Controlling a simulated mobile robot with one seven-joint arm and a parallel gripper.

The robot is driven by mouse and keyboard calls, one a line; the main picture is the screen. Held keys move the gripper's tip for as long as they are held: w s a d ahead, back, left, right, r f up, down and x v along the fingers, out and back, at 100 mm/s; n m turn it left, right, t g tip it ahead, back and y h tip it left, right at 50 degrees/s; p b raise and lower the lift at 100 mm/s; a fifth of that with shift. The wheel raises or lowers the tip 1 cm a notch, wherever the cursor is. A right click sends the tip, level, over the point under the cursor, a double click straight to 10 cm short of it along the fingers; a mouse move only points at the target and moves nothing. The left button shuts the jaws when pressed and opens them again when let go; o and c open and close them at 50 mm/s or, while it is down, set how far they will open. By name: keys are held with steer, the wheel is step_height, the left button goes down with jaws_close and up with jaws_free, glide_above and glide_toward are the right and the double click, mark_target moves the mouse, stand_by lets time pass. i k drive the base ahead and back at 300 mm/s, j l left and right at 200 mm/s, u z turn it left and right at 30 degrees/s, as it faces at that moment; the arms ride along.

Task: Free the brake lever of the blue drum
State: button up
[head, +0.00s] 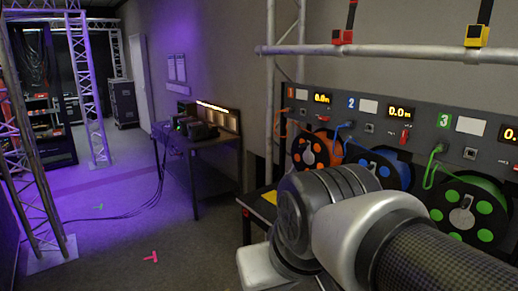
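The blue drum (398,168) is mounted below the panel section marked 2, right of centre in the head view. My arm covers its lower part. A pale hub piece shows at its middle, and a blue cable end (345,127) is at its upper left. A small red handle (406,136) is on the panel above the drum, under the 0.0m display. I cannot tell whether this handle is the brake lever or what position it is in. My gripper is not in view; only my grey and white arm links show, in front of the drums.
The orange drum (316,151) is to the left and the green drum (468,212) to the right. A silver truss rail (385,51) runs above the panel (440,110). A table with equipment (205,140) stands at the back wall. The floor (120,215) at left is mostly open, with loose cables.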

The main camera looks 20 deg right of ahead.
mark_target(404, 137)
steer(key=z, duration=1.75)
steer(key=i+j, duration=0.2)
steer(key=j, duration=0.15)
steer(key=i+j, duration=0.15)
steer(key=j, duration=0.25)
steer(key=i+j, duration=0.2)
steer(key=j, duration=0.15)
steer(key=i+j, duration=0.2)
steer(key=j, duration=0.2)
steer(key=l+z, duration=0.05)
